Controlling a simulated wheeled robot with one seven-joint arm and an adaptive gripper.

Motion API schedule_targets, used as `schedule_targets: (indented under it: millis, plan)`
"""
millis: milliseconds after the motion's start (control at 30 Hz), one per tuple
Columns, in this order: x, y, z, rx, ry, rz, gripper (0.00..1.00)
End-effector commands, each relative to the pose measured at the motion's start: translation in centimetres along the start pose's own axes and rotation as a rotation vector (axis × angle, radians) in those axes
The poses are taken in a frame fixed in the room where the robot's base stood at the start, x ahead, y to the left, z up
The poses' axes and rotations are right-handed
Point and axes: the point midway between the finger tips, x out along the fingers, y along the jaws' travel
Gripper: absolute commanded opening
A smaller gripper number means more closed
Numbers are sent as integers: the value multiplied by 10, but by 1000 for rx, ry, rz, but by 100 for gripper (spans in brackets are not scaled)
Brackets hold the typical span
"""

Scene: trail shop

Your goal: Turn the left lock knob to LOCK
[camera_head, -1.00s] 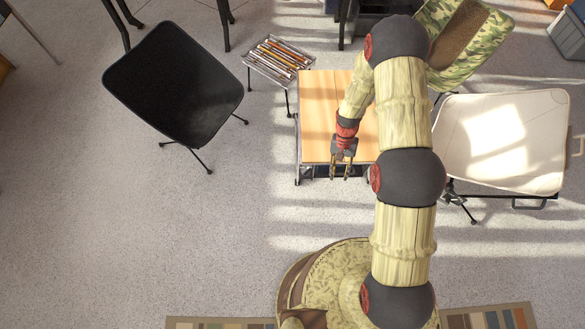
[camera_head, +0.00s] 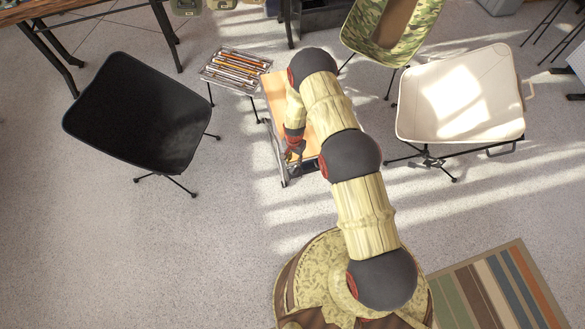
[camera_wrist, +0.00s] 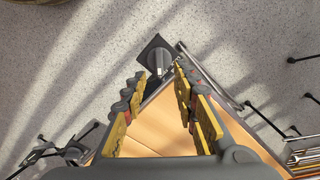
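A dark square plate with a grey, round knob-like part (camera_wrist: 158,58) shows in the wrist view at the corner of the wooden-topped table (camera_wrist: 150,138). I cannot read a LOCK mark or tell how the knob is turned. The table (camera_head: 280,90) also shows in the head view, partly behind my arm. My gripper (camera_wrist: 160,73) is open, its two fingers apart with the knob-like part showing beyond the gap between their tips. I cannot tell whether they touch it. In the head view my gripper (camera_head: 293,154) is at the table's near end. No second knob is clearly visible.
A black chair (camera_head: 140,115) stands left, a cream chair (camera_head: 462,95) right and a camouflage chair (camera_head: 392,30) behind. A small rack of coloured rods (camera_head: 237,68) stands beside the table. A striped rug (camera_head: 490,290) lies at lower right. The floor at front left is clear.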

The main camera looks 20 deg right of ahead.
Motion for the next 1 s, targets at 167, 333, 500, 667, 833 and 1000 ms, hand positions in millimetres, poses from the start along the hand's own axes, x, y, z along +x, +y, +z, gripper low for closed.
schedule_targets:
  millis: [167, 333, 500, 667, 833, 1000]
  plan:
    - [29, 2, 1, 0, -2, 2, 29]
    - [54, 1, 1, -1, -2, 2, 29]
    - [69, 1, 1, -2, -1, 1, 29]
    - [72, 1, 1, -2, -1, 1, 29]
    - [72, 1, 1, -2, -1, 1, 29]
    - [72, 1, 1, -2, -1, 1, 20]
